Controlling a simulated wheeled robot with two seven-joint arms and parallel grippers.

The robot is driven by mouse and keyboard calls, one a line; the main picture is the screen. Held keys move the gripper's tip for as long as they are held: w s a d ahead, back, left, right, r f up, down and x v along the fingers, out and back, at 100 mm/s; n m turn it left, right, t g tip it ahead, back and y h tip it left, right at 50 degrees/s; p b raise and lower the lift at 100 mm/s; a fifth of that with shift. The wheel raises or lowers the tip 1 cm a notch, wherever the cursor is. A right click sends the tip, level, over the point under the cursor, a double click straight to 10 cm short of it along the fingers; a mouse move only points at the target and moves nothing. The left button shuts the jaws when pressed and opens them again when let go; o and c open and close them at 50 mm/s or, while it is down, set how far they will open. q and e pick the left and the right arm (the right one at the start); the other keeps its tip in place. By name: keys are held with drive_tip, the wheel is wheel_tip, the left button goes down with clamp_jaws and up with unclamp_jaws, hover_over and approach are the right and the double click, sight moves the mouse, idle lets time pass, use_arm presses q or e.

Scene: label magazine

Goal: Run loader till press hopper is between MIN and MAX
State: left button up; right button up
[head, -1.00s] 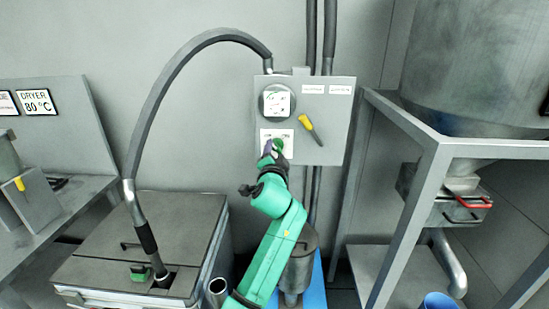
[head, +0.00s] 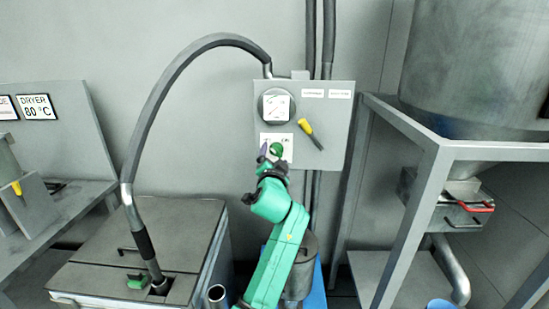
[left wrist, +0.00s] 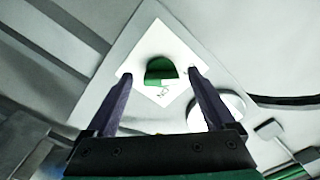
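A grey control box (head: 335,125) on the back wall carries a green knob (head: 276,149) on a white label (head: 287,140). Above the knob is a round gauge (head: 276,105); its reading is too small to tell. My left gripper (head: 268,154) is at the knob. In the left wrist view, my left gripper (left wrist: 159,75) is open, with the green knob (left wrist: 160,70) showing between its fingertips; I cannot tell whether they touch it. A large metal hopper (head: 470,70) stands at the right; no MIN or MAX marks are readable. My right gripper is out of view.
A thick hose (head: 140,150) arches from a lidded bin (head: 95,265) up to the box. A grey frame (head: 428,180) stands right, with a red handle (head: 480,207) below the hopper. A dryer sign (head: 37,107) is left.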

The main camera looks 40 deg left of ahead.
use_arm(q)
drive_tip(key=b+v, duration=0.3)
drive_tip(key=v, duration=1.1)
drive_tip(key=shift+s+d, duration=0.2)
